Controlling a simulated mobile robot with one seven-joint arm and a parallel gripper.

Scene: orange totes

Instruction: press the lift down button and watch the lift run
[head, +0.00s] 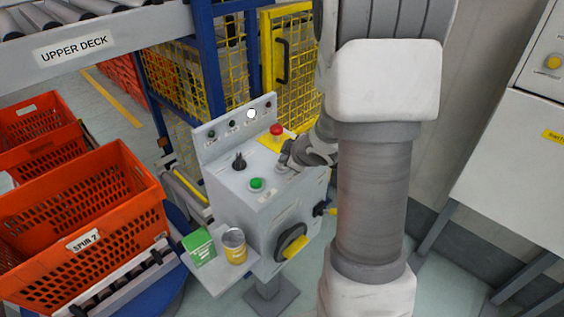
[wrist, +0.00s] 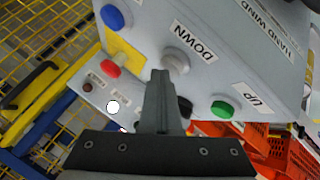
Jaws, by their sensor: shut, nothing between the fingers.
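The grey control box (head: 228,187) stands at centre in the head view. In the wrist view the pale grey DOWN button (wrist: 176,60) sits beside its DOWN label. My gripper (wrist: 161,74) is shut and empty, its fingertips at the near edge of that button; I cannot tell if they touch it. In the head view my gripper (head: 283,164) is over the box top and the arm covers part of it. The green UP button (wrist: 222,109) is to the right. The lift's blue frame and yellow mesh (head: 187,75) stand behind the box.
A red mushroom button (head: 277,130) on a yellow plate and a black selector (head: 239,161) are close by. A lamp (head: 251,113) glows white. A shelf holds a green box (head: 199,248) and a can (head: 235,246). Orange totes (head: 85,225) stand left.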

